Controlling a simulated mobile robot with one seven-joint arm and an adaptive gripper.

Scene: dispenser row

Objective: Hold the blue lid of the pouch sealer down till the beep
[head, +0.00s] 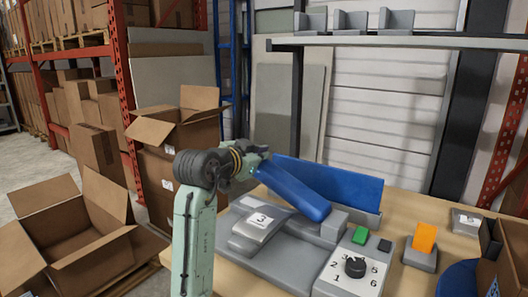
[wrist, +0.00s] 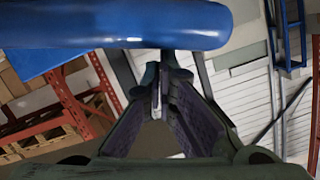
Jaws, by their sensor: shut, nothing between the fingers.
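The pouch sealer (head: 262,268) stands on the table, with a grey base. Its blue lid (head: 293,190) is tilted, its left end raised and its right end low by a grey block. In the wrist view the lid (wrist: 120,25) crosses the top as a thick blue bar. My gripper (wrist: 160,85) is shut and empty, its fingertips close below the bar in that picture; I cannot tell whether they touch it. In the head view my arm reaches the lid's raised left end, and the fingertips are mostly hidden there. The sealer's numbered dial (head: 355,267) and green button (head: 360,235) face up.
A blue panel (head: 345,190) stands behind the lid. An orange card (head: 425,237) stands in a grey holder at right. Open cardboard boxes (head: 75,235) fill the left. A shelf (head: 400,42) runs above.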

